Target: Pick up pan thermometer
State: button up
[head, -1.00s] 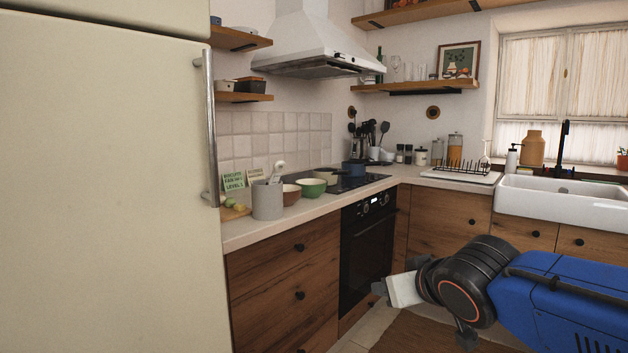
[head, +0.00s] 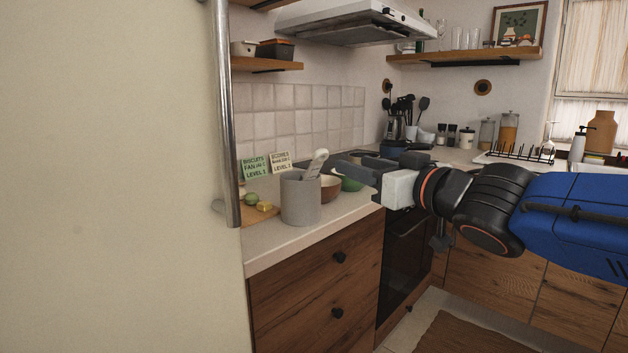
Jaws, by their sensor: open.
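A pale, long-handled item (head: 317,163) stands tilted in a grey crock (head: 300,200) on the counter in the head view. It looks like the pan thermometer, though its lower part is hidden inside the crock. My gripper (head: 352,168) is open and points left, to the right of the crock and the pale item. It looks empty and apart from both. It partly covers the green bowl and the hob behind it.
A brown bowl (head: 330,187) and a green bowl (head: 352,184) stand behind the crock. A cutting board (head: 259,217) with food lies to its left, below two small cards (head: 281,162). The fridge (head: 110,180) and its handle (head: 226,120) bound the left. Drawers (head: 318,285) sit below the counter.

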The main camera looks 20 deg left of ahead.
aim_at(324, 155)
jog(key=x, duration=1.4)
jog(key=shift+w+a, duration=0.2)
jog(key=shift+c, duration=0.6)
grip_shut()
